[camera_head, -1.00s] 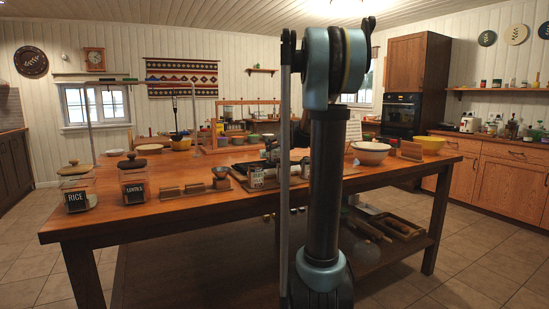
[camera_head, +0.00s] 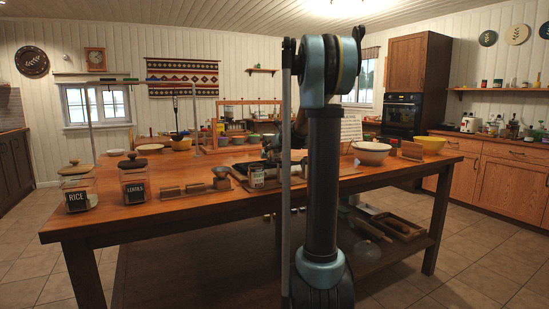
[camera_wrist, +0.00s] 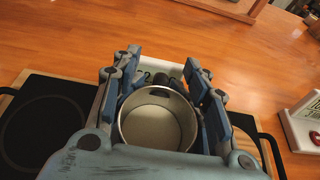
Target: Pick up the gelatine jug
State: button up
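In the wrist view, a round, open-topped vessel (camera_wrist: 158,133) with a metal rim and a pale inside stands between the two fingers of my gripper (camera_wrist: 160,82). It appears to be the gelatine jug, but no label on it is visible. The fingers are spread, one on each side of it, close to its wall. I cannot see whether they touch it. A pale object and small dark parts show just beyond the fingertips. In the head view, my arm's column hides most of the gripper and the jug.
A black hob plate (camera_wrist: 40,122) lies left of the vessel on the wooden table (camera_wrist: 70,35). A white holder (camera_wrist: 300,130) stands at the right. In the head view, a labelled tin (camera_head: 256,178), lentils jar (camera_head: 134,182), rice jar (camera_head: 78,188) and white bowl (camera_head: 371,153) stand on the table.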

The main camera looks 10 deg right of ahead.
grip_shut()
